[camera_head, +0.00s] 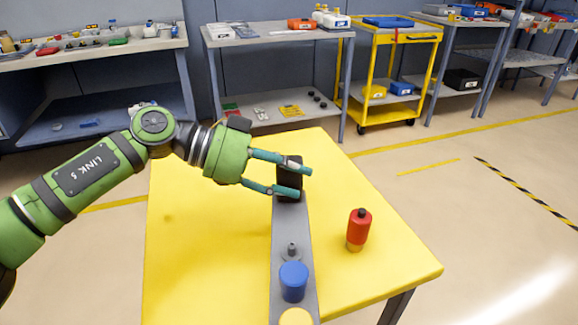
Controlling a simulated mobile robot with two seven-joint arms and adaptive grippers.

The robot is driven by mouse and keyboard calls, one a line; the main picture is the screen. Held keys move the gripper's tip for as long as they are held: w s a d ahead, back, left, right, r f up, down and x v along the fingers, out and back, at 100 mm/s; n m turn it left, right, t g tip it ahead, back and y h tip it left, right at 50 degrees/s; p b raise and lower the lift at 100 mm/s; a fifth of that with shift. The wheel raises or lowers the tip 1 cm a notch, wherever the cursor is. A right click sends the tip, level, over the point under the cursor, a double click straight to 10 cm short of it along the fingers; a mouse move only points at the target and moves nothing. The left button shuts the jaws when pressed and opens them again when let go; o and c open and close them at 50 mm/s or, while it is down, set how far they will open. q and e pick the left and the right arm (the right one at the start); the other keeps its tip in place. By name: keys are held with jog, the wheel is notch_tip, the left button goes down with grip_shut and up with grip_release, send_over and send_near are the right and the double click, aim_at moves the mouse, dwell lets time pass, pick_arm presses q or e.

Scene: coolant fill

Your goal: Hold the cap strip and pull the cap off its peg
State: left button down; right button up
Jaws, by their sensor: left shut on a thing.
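The cap strip (287,226) is a long grey bar on the yellow table, running from the table's middle toward the bottom edge. A black block (290,162) stands at its far end. My left gripper (304,182) comes in from the left and is shut on the black block, one finger on the far side and one on the near side. Nearer on the strip are a small grey peg (291,250), a blue cap (293,281) and a yellow round piece (296,317) cut off by the picture edge. My right gripper is not in view.
A red bottle (358,227) with a dark top and a yellowish base stands right of the strip. The yellow table (210,240) is otherwise clear. Shelves (270,36) and a yellow cart (395,40) with bins stand behind, clear of the table.

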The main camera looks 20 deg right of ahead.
aim_at(277, 201)
pick_arm(q)
jog(key=shift+f+b, duration=0.4)
jog(key=shift+f, duration=2.65)
jog(key=shift+f, duration=0.3)
